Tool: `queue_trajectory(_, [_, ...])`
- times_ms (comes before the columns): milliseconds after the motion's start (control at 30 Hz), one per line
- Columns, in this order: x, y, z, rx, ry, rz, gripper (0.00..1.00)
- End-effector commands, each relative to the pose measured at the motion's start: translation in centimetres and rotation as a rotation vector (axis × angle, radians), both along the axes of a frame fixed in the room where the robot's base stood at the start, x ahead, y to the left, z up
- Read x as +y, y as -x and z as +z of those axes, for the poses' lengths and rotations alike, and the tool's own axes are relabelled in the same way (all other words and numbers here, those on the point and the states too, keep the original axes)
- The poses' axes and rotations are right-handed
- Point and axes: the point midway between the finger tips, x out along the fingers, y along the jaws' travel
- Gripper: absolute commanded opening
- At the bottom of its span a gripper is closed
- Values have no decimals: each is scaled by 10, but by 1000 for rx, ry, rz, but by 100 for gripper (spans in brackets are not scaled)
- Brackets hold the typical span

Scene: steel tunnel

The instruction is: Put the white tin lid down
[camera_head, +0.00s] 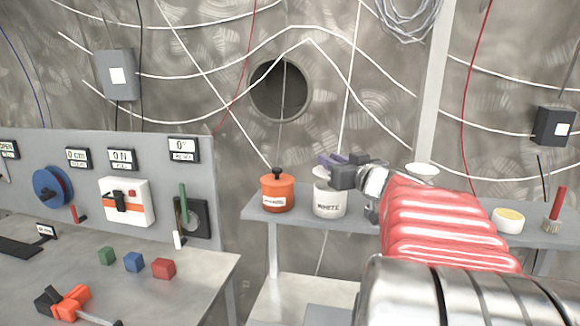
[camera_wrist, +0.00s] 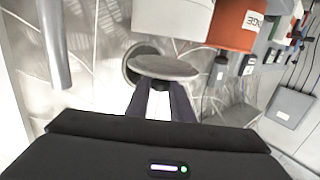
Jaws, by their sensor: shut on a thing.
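My gripper (camera_head: 332,161) is at the shelf, just above the white tin (camera_head: 330,203), which is labelled WHITE and stands upright. In the wrist view my gripper's two dark fingers (camera_wrist: 162,92) are shut on the white tin lid (camera_wrist: 165,67), a round disc that looks grey there. In the head view part of the lid (camera_head: 322,172) shows as a pale patch under the fingers, over the tin's top. I cannot tell whether lid and tin touch. The white tin also shows in the wrist view (camera_wrist: 172,16), beyond the lid.
An orange tin (camera_head: 277,194) with its lid on stands left of the white tin on the grey shelf (camera_head: 258,226). A white dish or lid (camera_head: 421,170) and a yellow-topped pot (camera_head: 508,220) are to the right. A workbench (camera_head: 190,270) with colored cubes is at left.

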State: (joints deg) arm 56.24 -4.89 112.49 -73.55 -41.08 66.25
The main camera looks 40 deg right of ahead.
Motion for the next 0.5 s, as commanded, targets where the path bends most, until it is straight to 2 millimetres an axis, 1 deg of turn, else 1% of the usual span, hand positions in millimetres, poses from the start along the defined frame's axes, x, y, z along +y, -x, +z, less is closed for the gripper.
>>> queue_trajectory(33, [0,0,-7,0,-3,0,0])
queue_trajectory(133, [0,0,-14,0,-1,0,0])
queue_trajectory(500, [0,0,-17,0,0,-1,0])
